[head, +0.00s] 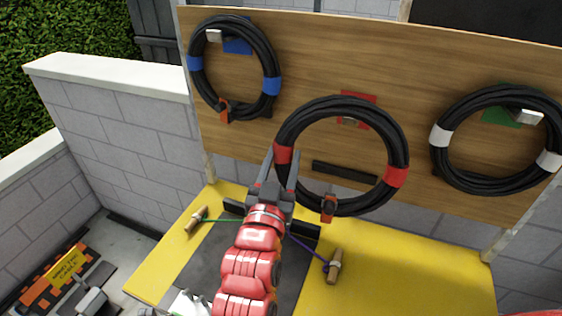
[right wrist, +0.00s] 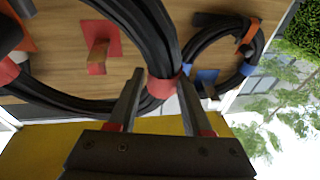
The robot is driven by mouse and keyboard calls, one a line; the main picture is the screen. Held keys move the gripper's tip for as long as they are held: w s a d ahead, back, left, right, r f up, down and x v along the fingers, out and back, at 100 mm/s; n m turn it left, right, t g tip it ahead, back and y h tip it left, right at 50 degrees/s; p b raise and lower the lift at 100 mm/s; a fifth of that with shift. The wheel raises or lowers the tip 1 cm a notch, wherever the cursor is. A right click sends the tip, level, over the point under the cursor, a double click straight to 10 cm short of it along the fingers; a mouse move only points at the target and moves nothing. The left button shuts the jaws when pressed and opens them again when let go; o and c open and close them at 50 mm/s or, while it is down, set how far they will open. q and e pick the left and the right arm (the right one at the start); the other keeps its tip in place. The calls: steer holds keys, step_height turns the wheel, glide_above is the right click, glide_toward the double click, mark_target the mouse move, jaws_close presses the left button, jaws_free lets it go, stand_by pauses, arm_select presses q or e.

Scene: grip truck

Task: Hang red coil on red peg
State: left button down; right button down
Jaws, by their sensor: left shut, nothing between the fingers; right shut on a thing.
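The red coil (head: 398,140) is a black cable loop with red bands, held upright before the wooden board. My right gripper (head: 282,165) is shut on its left side at a red band; the right wrist view shows that band (right wrist: 163,86) between the fingers (right wrist: 160,100). The red peg (right wrist: 97,58) juts from a red plate (right wrist: 117,38) and appears inside the loop's opening. In the head view, the coil's top crosses the red plate (head: 366,98). I cannot tell whether the coil touches or rests on the peg. My left gripper is not in view.
A blue-banded coil (head: 273,70) hangs at the board's left and a white-banded coil (head: 437,155) at its right, by a green plate (head: 500,117). A dark bar (head: 344,172) is on the board. Below is a yellow surface (head: 410,275) with wooden-handled tools (head: 334,268).

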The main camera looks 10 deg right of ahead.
steer(key=shift+w+d+r, duration=0.1)
steer(key=shift+w+d, duration=0.25)
steer(key=shift+w, duration=0.05)
steer(key=w+d+f, duration=0.2)
steer(key=w+d, duration=0.1)
steer(key=w, duration=0.2)
steer(key=w+d+f+p, duration=0.1)
steer(key=w+d+f, duration=0.2)
steer(key=w+d, duration=0.1)
steer(key=shift+w, duration=0.85)
stand_by(1.2)
steer(key=shift+f, duration=0.1)
steer(key=shift+d, duration=0.1)
stand_by(0.5)
steer(key=shift+c, duration=1.3)
jaws_free()
